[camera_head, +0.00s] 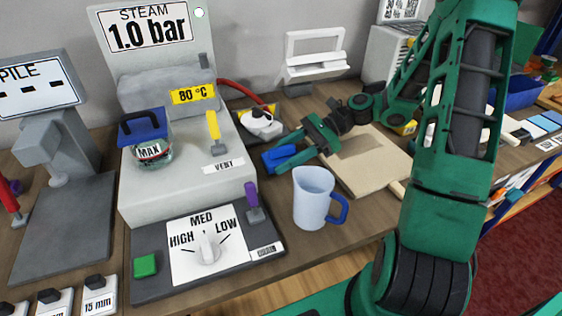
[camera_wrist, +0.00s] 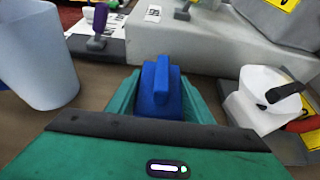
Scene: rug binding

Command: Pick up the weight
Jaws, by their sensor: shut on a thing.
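The weight looks like a blue block with a raised ridge on top. It shows in the head view (camera_head: 279,158) between the grey steam unit and the jug, and at the centre of the wrist view (camera_wrist: 160,88). My green gripper (camera_head: 292,157) is shut on it, with one finger on each side; the fingers also show in the wrist view (camera_wrist: 160,100). I cannot tell whether the weight touches the bench or hangs just above it.
A pale blue jug (camera_head: 313,197) stands close in front of my gripper. The steam unit (camera_head: 185,180) is to the left. A white iron-like tool (camera_head: 262,124) with a red hose sits behind. A beige board (camera_head: 365,165) lies right, beneath my arm.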

